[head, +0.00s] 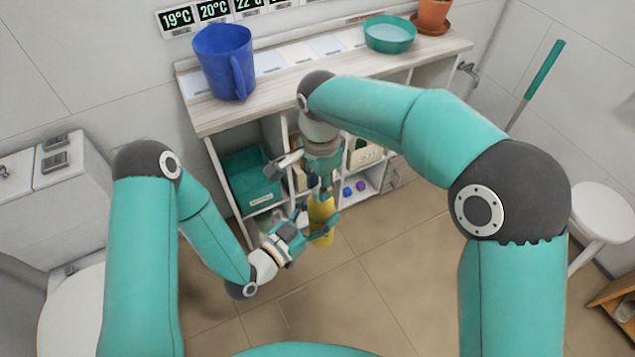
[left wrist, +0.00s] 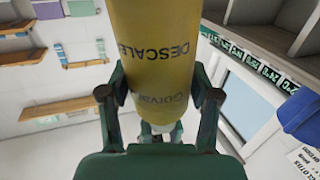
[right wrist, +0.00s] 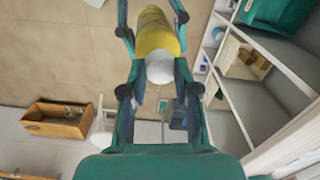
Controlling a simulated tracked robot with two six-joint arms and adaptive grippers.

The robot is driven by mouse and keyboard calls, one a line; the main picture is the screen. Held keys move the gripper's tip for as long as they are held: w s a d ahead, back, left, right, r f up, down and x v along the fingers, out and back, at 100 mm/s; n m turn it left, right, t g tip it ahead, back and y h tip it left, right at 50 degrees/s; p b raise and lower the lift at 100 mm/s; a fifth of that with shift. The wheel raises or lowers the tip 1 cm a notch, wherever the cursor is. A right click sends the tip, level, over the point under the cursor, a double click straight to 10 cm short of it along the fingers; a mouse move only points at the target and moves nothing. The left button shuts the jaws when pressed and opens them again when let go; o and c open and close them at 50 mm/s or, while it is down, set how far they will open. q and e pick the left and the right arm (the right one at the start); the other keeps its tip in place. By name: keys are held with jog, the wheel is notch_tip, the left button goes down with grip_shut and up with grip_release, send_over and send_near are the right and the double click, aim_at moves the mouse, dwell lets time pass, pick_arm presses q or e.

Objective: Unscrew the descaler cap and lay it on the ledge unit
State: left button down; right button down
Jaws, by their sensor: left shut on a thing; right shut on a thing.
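The yellow descaler bottle (head: 321,222) is held above the floor in front of the ledge unit (head: 226,117). My left gripper (head: 314,226) is shut on the bottle's body from the side; the left wrist view shows its fingers on both sides of the lettered bottle (left wrist: 160,45). My right gripper (head: 322,187) reaches down from above. In the right wrist view its fingers are shut on the white cap (right wrist: 161,69) at the end of the yellow bottle (right wrist: 154,35). The cap appears to touch the bottle; I cannot tell how loose it is.
A blue pitcher (head: 222,62), a teal bowl (head: 390,36) and a terracotta pot (head: 433,16) stand on the unit's wooden top. Pale cards lie between pitcher and bowl. A green bin (head: 250,178) sits in a lower compartment. The front strip of the top is bare.

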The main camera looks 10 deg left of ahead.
jog(key=n, duration=0.4)
jog(key=shift+f, duration=0.3)
jog(key=n, duration=0.4)
jog(key=shift+d+g+y, duration=0.15)
jog(key=shift+g+y, duration=0.15)
jog(key=n, duration=0.4)
jog(key=shift+g, duration=0.3)
jog(key=n, duration=0.4)
jog(key=shift+w+d, duration=0.1)
jog(key=shift+w, duration=0.05)
jog(key=n+g, duration=0.1)
jog(key=n, duration=0.5)
jog(key=shift+w+n, duration=0.15)
jog(key=shift+n, duration=0.15)
jog(key=n+h, duration=0.1)
jog(key=n, duration=0.3)
jog(key=shift+w+n, duration=0.15)
jog(key=shift+n, duration=0.15)
jog(key=n, duration=0.4)
jog(key=shift+w, duration=0.1)
jog(key=shift+d, duration=0.15)
jog(key=shift+r, duration=0.1)
